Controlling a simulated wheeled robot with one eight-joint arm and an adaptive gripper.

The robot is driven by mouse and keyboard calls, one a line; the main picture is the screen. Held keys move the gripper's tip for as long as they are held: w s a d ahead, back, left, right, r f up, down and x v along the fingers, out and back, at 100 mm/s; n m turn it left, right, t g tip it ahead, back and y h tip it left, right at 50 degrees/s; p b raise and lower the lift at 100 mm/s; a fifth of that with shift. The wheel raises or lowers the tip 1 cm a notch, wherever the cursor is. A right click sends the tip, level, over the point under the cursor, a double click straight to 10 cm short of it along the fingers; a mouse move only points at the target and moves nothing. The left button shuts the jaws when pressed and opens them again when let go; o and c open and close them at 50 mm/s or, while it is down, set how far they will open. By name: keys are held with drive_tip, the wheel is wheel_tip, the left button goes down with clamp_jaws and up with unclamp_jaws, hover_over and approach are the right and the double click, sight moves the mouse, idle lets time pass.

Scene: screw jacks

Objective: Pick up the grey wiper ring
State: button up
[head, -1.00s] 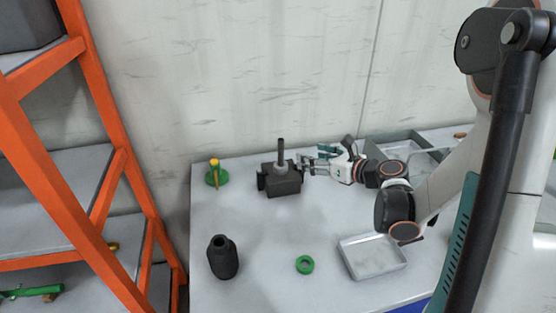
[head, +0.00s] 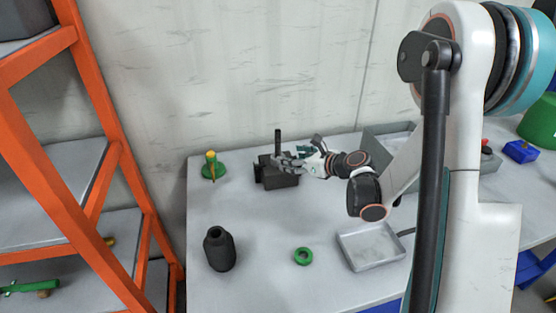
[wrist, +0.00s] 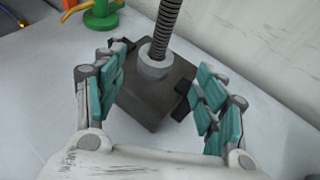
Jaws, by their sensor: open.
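The grey wiper ring (wrist: 156,63) sits around the base of the upright threaded screw (wrist: 168,25), on top of the dark screw jack body (wrist: 150,98). In the head view the jack body (head: 272,178) stands at the back of the table, and my gripper hides the ring there. My gripper (head: 290,164) is at the jack from the right. In the wrist view my gripper (wrist: 160,98) is open, with its teal-padded fingers on either side of the jack body and nothing held between them.
A green base with a yellow-topped post (head: 211,168) stands left of the jack. A black bottle-shaped part (head: 219,249), a green ring (head: 303,256) and a shallow grey tray (head: 369,249) are nearer the front. An orange-framed shelf (head: 120,150) stands left. The table's middle is clear.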

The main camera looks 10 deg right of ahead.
drive_tip(key=x, duration=0.2)
drive_tip(key=b+x, duration=0.1)
drive_tip(key=x, duration=0.1)
drive_tip(key=shift+s+a+f, duration=0.15)
drive_tip(key=shift+s+f, duration=0.1)
drive_tip(key=shift+w+a+f+b, duration=0.1)
drive_tip(key=shift+w+b, duration=0.2)
drive_tip(key=shift+w, duration=0.05)
drive_tip(key=c, duration=1)
drive_tip(key=shift+o, duration=0.2)
